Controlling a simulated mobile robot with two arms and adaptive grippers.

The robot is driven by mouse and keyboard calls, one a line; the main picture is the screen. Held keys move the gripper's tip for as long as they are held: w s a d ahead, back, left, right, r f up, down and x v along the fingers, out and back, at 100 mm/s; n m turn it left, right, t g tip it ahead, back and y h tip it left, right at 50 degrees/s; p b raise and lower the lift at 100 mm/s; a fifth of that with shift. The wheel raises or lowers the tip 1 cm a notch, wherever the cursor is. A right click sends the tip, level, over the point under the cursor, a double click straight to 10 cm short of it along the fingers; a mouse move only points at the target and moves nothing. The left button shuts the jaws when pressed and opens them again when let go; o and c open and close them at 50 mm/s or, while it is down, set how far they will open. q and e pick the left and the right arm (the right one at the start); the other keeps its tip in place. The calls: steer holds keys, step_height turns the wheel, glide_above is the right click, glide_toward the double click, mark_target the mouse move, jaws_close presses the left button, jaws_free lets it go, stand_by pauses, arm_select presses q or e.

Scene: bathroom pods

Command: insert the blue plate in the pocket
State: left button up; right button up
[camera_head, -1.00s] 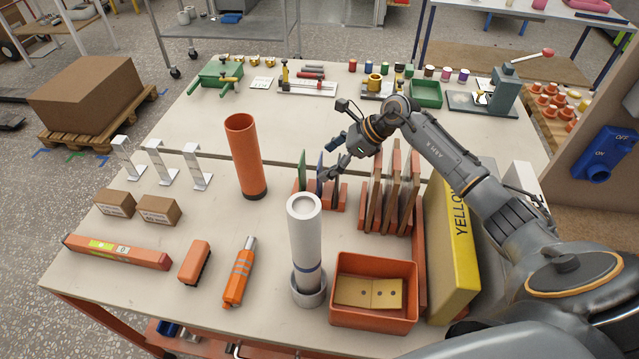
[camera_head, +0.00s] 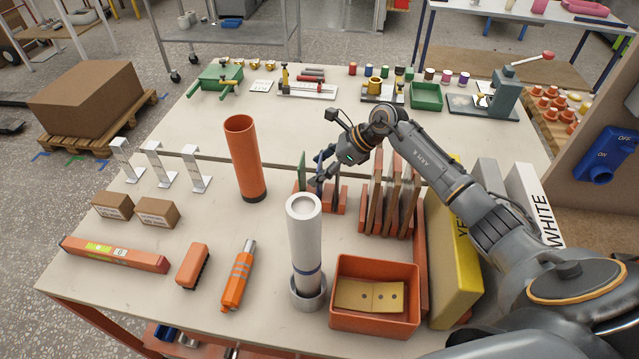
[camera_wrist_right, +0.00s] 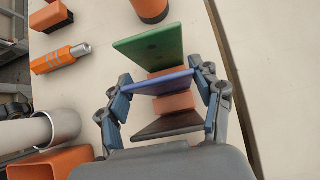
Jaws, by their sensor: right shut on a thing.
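The blue plate (camera_wrist_right: 160,82) stands on edge between the two fingers of my right gripper (camera_wrist_right: 161,98) in the right wrist view, and the gripper is shut on it. In the head view my right gripper (camera_head: 319,181) is at the low orange slotted rack (camera_head: 339,204) and mostly hides the blue plate. A green plate (camera_wrist_right: 150,47) stands on one side of the blue plate and a dark plate (camera_wrist_right: 168,125) on the other, with orange rack blocks between. The blue plate's lower edge is hidden, so I cannot tell how deep it sits. My left gripper is out of view.
Tall brown panels (camera_head: 390,195) stand right of the rack, beside a yellow box (camera_head: 452,265). A white cylinder (camera_head: 304,240) and an orange bin (camera_head: 375,322) stand in front. An orange tube (camera_head: 244,160) stands to the left. Bare tabletop lies behind the rack.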

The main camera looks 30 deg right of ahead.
steer(key=shift+w+r+p, duration=0.15)
steer(key=shift+r+p, duration=0.2)
steer(key=shift+r, duration=0.5)
steer(key=shift+r+p, duration=0.95)
steer(key=shift+r, duration=1.25)
